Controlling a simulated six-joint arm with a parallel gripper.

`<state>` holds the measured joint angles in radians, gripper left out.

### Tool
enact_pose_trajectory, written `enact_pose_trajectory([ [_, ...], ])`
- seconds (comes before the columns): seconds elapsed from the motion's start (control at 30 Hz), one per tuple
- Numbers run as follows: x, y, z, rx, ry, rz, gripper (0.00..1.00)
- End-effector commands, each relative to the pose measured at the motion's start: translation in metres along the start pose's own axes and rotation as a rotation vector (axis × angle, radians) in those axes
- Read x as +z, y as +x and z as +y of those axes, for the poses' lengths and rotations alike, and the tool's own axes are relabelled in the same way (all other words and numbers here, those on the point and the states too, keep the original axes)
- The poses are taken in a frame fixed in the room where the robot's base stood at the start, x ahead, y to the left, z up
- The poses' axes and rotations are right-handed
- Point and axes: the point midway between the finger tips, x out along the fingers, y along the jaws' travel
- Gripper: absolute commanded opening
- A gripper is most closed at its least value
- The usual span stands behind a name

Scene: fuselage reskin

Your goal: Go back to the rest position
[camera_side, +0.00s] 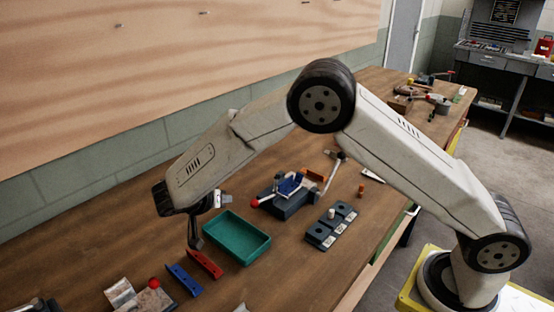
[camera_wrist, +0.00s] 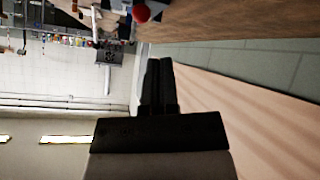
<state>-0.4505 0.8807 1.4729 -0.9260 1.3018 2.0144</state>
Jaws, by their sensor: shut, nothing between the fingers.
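My gripper (camera_side: 196,241) hangs from the wrist at the left end of my arm and points down, beside the left side of the teal tray (camera_side: 268,252). It is above or near the table behind the red piece (camera_side: 205,264); its exact height is hard to tell. In the wrist view my gripper's dark fingers (camera_wrist: 158,75) lie together with nothing between them. That view looks out past the table, and a red ball (camera_wrist: 141,13) shows at its top edge.
A blue piece (camera_side: 184,280) lies beside the red one. A vise-like fixture (camera_side: 287,198) and a dark block with several sections (camera_side: 331,227) stand right of the tray, under my arm. The wooden table (camera_side: 95,240) is bare at left; a wall panel (camera_side: 180,70) rises behind.

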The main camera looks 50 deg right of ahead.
Motion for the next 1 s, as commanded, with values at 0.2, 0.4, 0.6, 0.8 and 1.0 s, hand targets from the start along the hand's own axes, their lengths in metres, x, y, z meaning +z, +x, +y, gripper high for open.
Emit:
enact_pose_trajectory([
  [0.2,-0.003,0.009,0.020,-0.008,-0.121,-0.104,0.00],
  [0.4,-0.002,0.019,0.051,-0.059,-0.301,-0.259,0.00],
  [0.6,0.003,0.025,0.085,-0.159,-0.467,-0.402,0.00],
  [0.8,0.008,0.028,0.119,-0.295,-0.601,-0.506,0.00],
  [1.0,0.014,0.028,0.151,-0.452,-0.703,-0.559,0.00],
])
